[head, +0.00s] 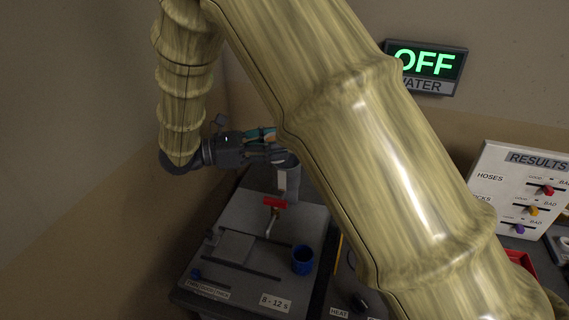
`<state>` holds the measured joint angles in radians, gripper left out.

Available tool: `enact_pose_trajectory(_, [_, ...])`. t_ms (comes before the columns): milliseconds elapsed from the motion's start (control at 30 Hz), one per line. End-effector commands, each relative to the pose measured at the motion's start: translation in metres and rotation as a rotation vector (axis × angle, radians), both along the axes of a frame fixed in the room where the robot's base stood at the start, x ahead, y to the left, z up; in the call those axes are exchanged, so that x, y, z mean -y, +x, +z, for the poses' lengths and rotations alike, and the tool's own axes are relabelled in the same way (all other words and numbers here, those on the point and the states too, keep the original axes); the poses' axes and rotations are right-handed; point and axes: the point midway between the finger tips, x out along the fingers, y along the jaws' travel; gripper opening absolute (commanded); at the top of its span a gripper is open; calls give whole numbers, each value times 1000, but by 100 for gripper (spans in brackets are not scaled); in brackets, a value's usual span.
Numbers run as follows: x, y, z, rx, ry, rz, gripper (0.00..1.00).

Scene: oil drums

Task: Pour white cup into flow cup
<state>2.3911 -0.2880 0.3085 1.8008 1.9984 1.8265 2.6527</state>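My gripper (272,147) is at the end of the bent arm, above the back of the grey bench, pointing right. A grey-white, cup-like thing (289,178) shows right at or just below its fingertips. It may be the white cup, but I cannot tell whether the fingers are around it, and my arm hides part of it. A small blue cup (302,260) stands upright on the front right of the bench. A metal piece with a red handle (274,203) stands behind it. I cannot tell for certain which thing is the flow cup.
The grey bench (222,218) carries a flat plate, dark bars and an "8 - 12 s" label (275,303). A results board (520,185) with coloured sliders stands at right, with a red tray (521,268) below. The wall sign (428,66) reads OFF. My arm blocks the middle.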

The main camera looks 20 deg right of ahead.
Motion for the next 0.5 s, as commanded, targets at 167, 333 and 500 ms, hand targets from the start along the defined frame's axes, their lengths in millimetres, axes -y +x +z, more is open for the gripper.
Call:
enact_pose_trajectory(167, [0,0,3,0,14,-1,19])
enact_pose_trajectory(333, [-2,1,8,0,62,0,19])
enact_pose_trajectory(500, [-3,1,12,0,144,0,19])
